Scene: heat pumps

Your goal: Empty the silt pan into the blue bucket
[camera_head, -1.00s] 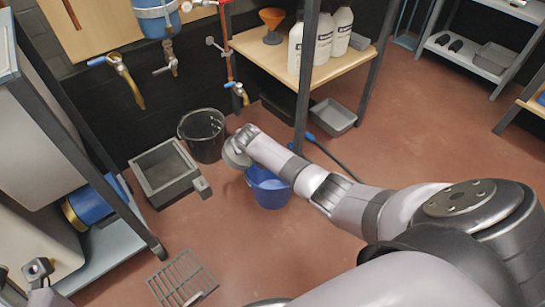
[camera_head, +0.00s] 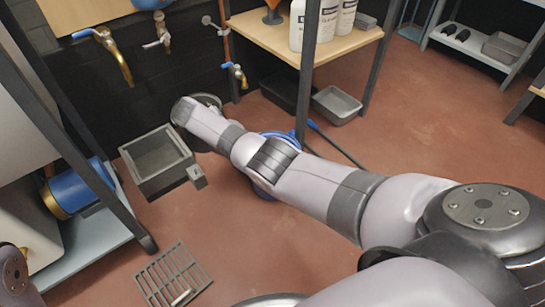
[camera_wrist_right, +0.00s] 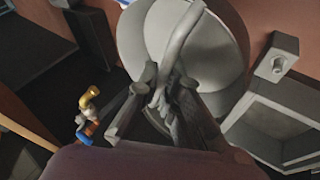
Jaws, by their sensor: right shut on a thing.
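My right gripper (camera_wrist_right: 168,92) is shut on a thin pale strap (camera_wrist_right: 180,38) that crosses a round pale-grey vessel (camera_wrist_right: 215,45). I cannot tell from the views whether this vessel is the silt pan. In the head view my right arm's end is over the dark bucket (camera_head: 212,101) and hides most of it, along with the fingers. My left gripper is out of view.
A grey square box (camera_head: 187,150) with a side block stands left of the dark bucket; it also shows in the right wrist view (camera_wrist_right: 255,133). A brass tap (camera_head: 236,72) is on the wall behind. A floor grate (camera_head: 172,275) lies in front. Open floor is to the right.

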